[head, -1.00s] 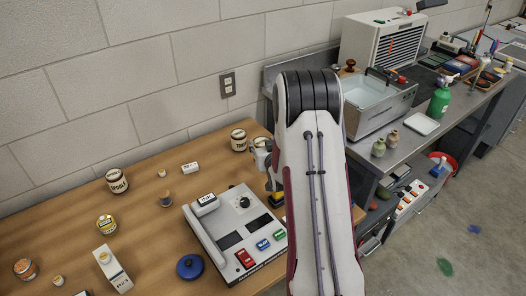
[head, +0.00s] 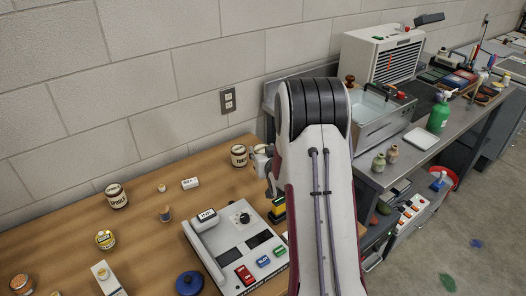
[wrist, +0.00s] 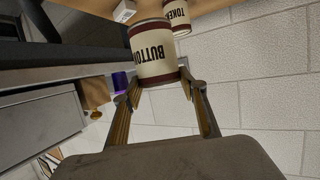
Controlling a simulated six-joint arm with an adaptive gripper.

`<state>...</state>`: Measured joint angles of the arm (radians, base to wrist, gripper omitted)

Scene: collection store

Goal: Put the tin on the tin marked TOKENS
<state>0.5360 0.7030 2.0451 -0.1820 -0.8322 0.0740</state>
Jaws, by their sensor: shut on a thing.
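My gripper (wrist: 161,86) is shut on a cream tin with dark red bands (wrist: 155,62), whose label reads "BUTTO…" in the wrist view, where it appears upside down. In the head view the TOKENS tin (head: 238,156) stands upright on the wooden table near the wall.
A grey console (head: 234,243) with coloured keys stands in front of the TOKENS tin, with a yellow and dark object (head: 278,208) at its right. A metal bench (head: 420,140) is at right.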

